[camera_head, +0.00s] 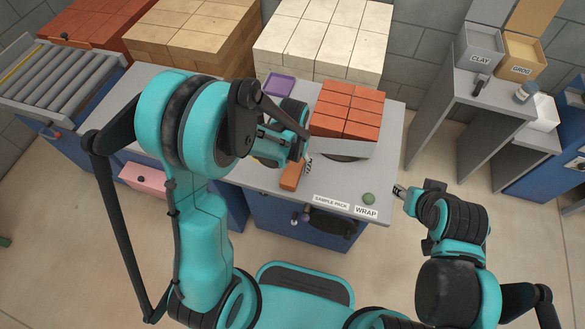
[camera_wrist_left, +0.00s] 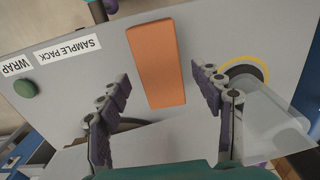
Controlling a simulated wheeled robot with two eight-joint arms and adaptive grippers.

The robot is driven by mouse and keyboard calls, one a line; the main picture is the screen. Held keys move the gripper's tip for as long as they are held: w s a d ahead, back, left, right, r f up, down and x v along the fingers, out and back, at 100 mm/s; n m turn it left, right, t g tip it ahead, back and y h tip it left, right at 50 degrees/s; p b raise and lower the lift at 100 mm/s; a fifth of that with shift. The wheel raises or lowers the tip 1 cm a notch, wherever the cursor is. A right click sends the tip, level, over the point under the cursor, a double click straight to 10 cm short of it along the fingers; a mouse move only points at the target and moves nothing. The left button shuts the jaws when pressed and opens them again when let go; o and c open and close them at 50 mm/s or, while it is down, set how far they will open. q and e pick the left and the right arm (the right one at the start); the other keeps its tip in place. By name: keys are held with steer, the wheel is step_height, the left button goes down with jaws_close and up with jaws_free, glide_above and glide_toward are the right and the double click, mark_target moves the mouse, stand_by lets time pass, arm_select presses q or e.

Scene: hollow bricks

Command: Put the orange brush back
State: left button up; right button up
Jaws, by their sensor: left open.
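An orange rectangular block (camera_head: 292,176) lies on the grey bench top, near its front edge. It is the only orange thing there that could be the brush; no bristles show. In the left wrist view the orange block (camera_wrist_left: 158,45) shows plain and flat. My left gripper (camera_head: 301,154) is just behind it in the head view. My right gripper (camera_head: 398,191) is off the bench's right front corner, too small to judge.
A yellow-ringed dark circle (camera_wrist_left: 245,75) is beside the block. Red bricks (camera_head: 347,108) stand behind, with a purple tray (camera_head: 278,84) to their left. SAMPLE PACK (camera_head: 331,201) and WRAP (camera_head: 366,210) labels and a green button (camera_head: 369,198) are at the front right.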

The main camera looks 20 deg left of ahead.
arm_select(q)
step_height(320, 180, up, 7)
steer(key=p, duration=0.2)
step_height(320, 180, up, 9)
steer(key=t, duration=0.3)
glide_above(292, 170)
steer(key=s+a, duration=0.2)
steer(key=s, duration=0.2)
steer(key=s+a+r+t, duration=0.2)
steer(key=s+r+t, duration=0.2)
steer(key=s+r, duration=0.1)
steer(key=shift+s+a, duration=0.25)
steer(key=shift+s, duration=0.4)
